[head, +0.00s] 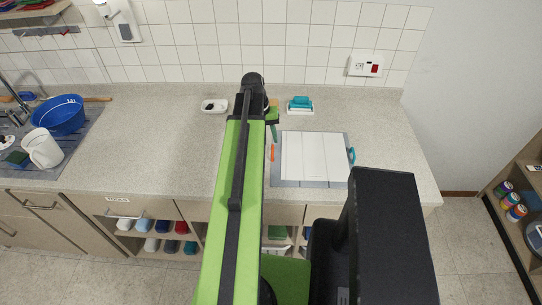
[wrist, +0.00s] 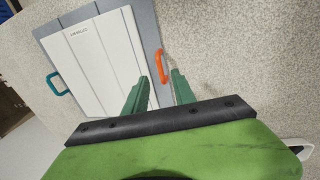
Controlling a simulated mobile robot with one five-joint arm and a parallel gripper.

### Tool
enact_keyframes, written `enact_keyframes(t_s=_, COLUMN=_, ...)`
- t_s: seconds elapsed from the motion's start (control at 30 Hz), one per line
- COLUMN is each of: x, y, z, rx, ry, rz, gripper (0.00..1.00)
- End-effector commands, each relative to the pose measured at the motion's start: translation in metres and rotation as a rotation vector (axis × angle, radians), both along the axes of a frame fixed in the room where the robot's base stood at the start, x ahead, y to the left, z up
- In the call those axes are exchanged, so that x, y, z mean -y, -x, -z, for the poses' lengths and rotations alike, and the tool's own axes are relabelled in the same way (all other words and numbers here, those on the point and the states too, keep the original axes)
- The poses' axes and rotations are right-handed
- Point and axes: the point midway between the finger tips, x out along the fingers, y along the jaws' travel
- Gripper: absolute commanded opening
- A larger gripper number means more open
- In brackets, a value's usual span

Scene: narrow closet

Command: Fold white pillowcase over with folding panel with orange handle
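The white pillowcase (head: 315,155) lies flat on a grey folding board (head: 312,184) on the counter, right of my arm. It also shows in the wrist view (wrist: 98,60), with fold lines along it. The orange handle (wrist: 161,65) is on one side edge of the board; in the head view it is a small orange strip (head: 272,152). A teal handle (head: 351,155) is on the opposite edge. The orange handle lies just beyond the fingertips.
A teal sponge on a white dish (head: 300,104) stands behind the board. A white dish (head: 214,105) is left of my arm.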

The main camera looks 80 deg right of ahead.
Motion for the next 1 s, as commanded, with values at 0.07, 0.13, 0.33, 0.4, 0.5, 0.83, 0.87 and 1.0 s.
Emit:
enact_keyframes(t_s=0.07, x=0.0, y=0.003, z=0.028, rx=0.0, ry=0.0, rz=0.0, gripper=0.32)
enact_keyframes(t_s=0.13, x=0.0, y=0.005, z=0.039, rx=0.0, ry=0.0, rz=0.0, gripper=0.32)
enact_keyframes(t_s=0.33, x=0.001, y=0.009, z=0.049, rx=0.0, ry=0.001, rz=0.0, gripper=0.32)
enact_keyframes(t_s=0.4, x=0.001, y=0.009, z=0.048, rx=0.0, ry=0.001, rz=0.0, gripper=0.32)
enact_keyframes(t_s=0.5, x=0.001, y=0.009, z=0.047, rx=0.0, ry=0.001, rz=0.0, gripper=0.32)
enact_keyframes(t_s=0.83, x=0.001, y=0.009, z=0.047, rx=0.0, ry=0.0, rz=-0.001, gripper=0.0)
enact_keyframes(t_s=0.87, x=0.001, y=0.009, z=0.047, rx=0.0, ry=0.0, rz=-0.001, gripper=0.0)
enact_keyframes(t_s=1.0, x=0.001, y=0.009, z=0.047, rx=0.0, ry=0.0, rz=-0.001, gripper=0.0)
